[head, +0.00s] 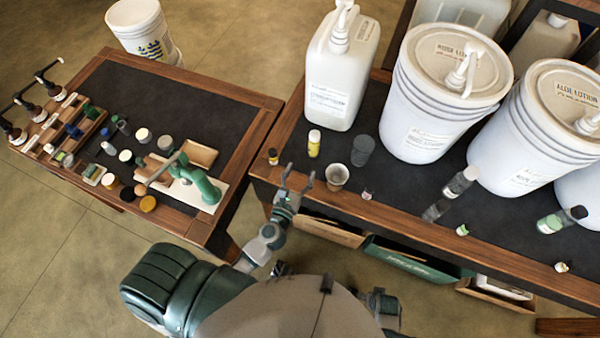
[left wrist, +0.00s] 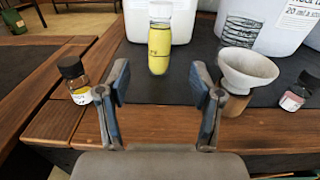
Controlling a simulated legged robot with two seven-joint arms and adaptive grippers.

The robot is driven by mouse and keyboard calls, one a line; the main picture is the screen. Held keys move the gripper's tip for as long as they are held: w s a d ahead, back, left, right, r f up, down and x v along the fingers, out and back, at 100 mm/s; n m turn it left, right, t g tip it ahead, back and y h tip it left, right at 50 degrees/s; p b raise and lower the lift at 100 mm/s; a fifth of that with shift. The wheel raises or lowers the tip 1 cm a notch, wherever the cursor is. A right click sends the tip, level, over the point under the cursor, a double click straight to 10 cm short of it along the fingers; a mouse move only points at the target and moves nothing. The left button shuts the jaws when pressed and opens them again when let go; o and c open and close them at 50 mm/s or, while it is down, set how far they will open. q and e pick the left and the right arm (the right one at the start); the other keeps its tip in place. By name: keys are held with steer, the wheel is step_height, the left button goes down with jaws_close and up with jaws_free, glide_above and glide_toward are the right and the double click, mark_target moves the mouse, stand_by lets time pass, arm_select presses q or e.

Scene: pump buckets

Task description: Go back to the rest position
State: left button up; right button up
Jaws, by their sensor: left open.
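My left gripper (head: 297,179) is open and empty at the near edge of the right-hand table (head: 410,226). In the left wrist view its two fingers (left wrist: 160,95) stand apart with nothing between them. A bottle of yellow liquid with a white cap (left wrist: 160,40) stands beyond the fingers; it also shows in the head view (head: 314,144). A paper-coloured cup or funnel (head: 337,177) stands just right of the gripper. A small dark-capped bottle (head: 273,156) stands to its left. My right gripper does not show.
White pump buckets (head: 440,105) and a white pump jug (head: 340,75) stand on the right-hand table. Several small bottles lie or stand near its front edge. The left table (head: 150,90) holds jars and a green press-like device (head: 200,183). A floor gap separates the tables.

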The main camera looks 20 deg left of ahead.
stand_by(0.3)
arm_select(q)
steer(key=s+d+r+m+g+h, duration=0.25)
steer(key=d+m+h, duration=0.25)
steer(key=m, duration=0.5)
steer(key=s+d+r+m+g+h, duration=0.1)
steer(key=s+d+m+h, duration=0.35)
steer(key=m, duration=0.65)
steer(key=s+f+m+g, duration=0.45)
steer(key=f+m, duration=0.25)
steer(key=m, duration=0.2)
steer(key=s+a+f+m+g+y, duration=0.4)
steer(key=s+a+y, duration=0.1)
steer(key=a, duration=0.3)
steer(key=s+a+f+m+g+y, duration=0.3)
steer(key=s+a+m+y, duration=0.15)
steer(key=s+a, duration=0.2)
steer(key=s+f+g+p, duration=0.1)
steer(key=s+f+p, duration=0.1)
steer(key=f, duration=2.4)
steer(key=shift+s+a+f, duration=0.2)
steer(key=shift+s+a, duration=0.05)
steer(key=shift+s, duration=0.25)
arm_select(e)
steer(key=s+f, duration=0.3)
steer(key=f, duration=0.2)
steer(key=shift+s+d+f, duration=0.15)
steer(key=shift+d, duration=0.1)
arm_select(q)
steer(key=shift+n, duration=0.25)
